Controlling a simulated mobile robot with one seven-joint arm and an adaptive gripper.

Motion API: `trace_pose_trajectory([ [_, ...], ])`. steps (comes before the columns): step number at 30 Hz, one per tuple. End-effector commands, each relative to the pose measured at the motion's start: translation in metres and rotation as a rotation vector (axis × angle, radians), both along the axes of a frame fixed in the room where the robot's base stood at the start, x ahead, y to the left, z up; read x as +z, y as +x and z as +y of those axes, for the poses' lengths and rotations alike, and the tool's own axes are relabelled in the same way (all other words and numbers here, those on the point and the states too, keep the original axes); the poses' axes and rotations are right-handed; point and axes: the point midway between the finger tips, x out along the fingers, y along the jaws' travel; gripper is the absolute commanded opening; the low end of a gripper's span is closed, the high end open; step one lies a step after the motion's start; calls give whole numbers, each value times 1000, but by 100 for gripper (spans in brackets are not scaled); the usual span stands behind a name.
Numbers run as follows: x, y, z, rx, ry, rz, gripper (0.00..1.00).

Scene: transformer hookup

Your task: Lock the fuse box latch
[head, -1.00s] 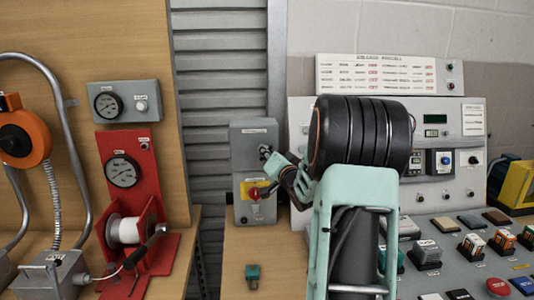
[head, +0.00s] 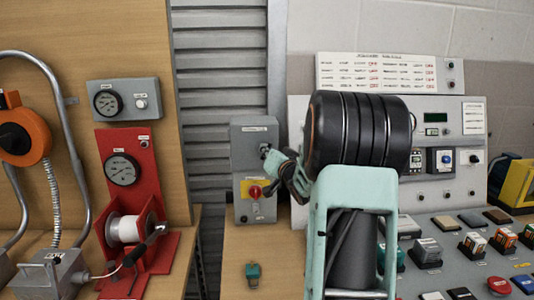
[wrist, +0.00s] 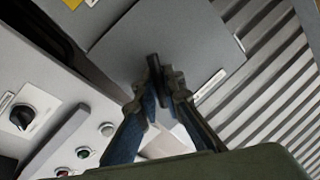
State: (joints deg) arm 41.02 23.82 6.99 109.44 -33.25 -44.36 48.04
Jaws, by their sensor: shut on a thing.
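The fuse box appears to be the grey box (head: 243,140) on the back wall. It has a yellow plate (head: 246,184) with a red knob (head: 255,191) lower on its front. Its latch is a small dark handle (wrist: 153,64) at the upper right of its front, also in the head view (head: 265,149). My gripper (wrist: 160,78) reaches it from the right, and its fingertips are shut on the dark handle. In the head view my gripper (head: 271,157) partly hides the box's right side. I cannot tell whether the latch is locked.
A red stand (head: 127,193) with a cable spool is to the left. A control panel (head: 460,190) with switches and buttons fills the right side. A small green object (head: 253,271) lies on the bench below the box. Bare bench surrounds it.

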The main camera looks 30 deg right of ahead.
Motion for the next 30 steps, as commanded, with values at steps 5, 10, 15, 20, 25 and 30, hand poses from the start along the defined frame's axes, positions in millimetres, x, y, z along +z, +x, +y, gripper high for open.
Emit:
trace_pose_trajectory([
  [5,-1,0,1,1,-127,60,0],
  [10,0,1,1,1,-243,116,0],
  [15,-1,1,2,1,-339,164,0],
  [20,0,1,2,1,-400,193,0],
  [25,0,1,2,0,-436,211,0],
  [30,0,1,2,0,-448,217,0],
])
